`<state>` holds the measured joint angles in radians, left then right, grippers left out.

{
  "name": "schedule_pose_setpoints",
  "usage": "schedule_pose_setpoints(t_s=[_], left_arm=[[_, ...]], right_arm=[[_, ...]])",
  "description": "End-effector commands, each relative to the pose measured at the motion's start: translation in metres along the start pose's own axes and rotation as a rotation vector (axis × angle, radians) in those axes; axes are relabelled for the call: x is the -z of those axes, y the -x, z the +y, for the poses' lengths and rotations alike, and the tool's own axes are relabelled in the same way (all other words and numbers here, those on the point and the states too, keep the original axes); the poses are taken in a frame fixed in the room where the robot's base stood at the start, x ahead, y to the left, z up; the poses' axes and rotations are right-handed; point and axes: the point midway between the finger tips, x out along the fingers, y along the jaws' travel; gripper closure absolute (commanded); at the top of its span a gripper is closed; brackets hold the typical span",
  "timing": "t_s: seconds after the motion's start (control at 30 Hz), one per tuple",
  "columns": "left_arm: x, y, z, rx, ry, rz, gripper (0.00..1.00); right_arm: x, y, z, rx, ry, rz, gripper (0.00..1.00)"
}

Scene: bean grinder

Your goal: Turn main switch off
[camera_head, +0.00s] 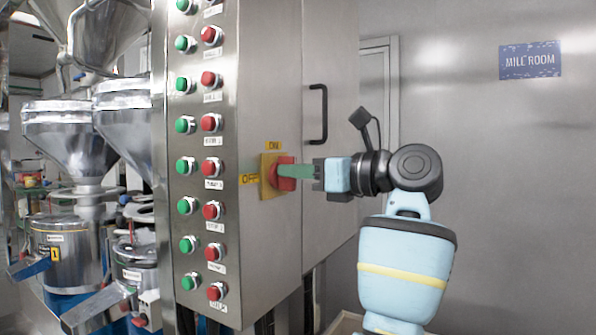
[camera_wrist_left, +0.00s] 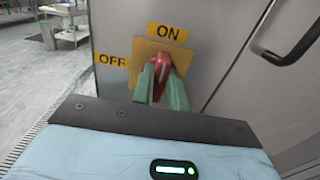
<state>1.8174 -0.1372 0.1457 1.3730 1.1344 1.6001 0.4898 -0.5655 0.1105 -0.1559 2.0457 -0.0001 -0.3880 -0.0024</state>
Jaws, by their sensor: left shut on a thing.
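The main switch is a red handle (camera_head: 287,184) on a yellow plate (camera_head: 265,191), on the side face of the steel cabinet. An ON label (camera_head: 274,145) is above the plate and an OFF label (camera_head: 249,179) is to its left. My left gripper (camera_head: 281,171) reaches the switch from the right, its green fingers shut on the red handle. In the left wrist view the red handle (camera_wrist_left: 163,59) shows between the fingertips (camera_wrist_left: 162,72). The fingers partly hide it; it looks roughly upright, towards ON, but its exact angle is hard to tell. My right gripper is not in view.
The cabinet front (camera_head: 190,285) carries columns of green and red buttons. A black door handle (camera_head: 318,114) sticks out above and right of the switch. Steel grinders (camera_head: 75,255) stand at the left. The wall at the right is bare except for a MILL ROOM sign (camera_head: 530,60).

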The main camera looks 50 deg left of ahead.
Motion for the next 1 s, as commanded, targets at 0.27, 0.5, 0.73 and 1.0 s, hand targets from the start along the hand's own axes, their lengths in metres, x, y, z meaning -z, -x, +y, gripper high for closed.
schedule_pose_setpoints(t_s=[0.27, 0.5, 0.73, 1.0], left_arm=[[0.0001, 0.0002, 0.0007, 0.000, 0.046, 0.002, 1.00], [0.0006, 0.0003, 0.0019, 0.000, 0.193, 0.003, 1.00], [0.0014, 0.0007, 0.0039, 0.000, 0.403, 0.001, 1.00], [0.0035, 0.0005, 0.0059, 0.000, 0.660, 0.002, 1.00]], right_arm=[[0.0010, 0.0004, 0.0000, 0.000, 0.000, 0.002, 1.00], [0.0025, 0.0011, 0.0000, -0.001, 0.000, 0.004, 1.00], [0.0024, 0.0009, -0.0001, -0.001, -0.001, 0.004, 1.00], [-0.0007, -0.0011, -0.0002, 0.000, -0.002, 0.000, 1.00]])
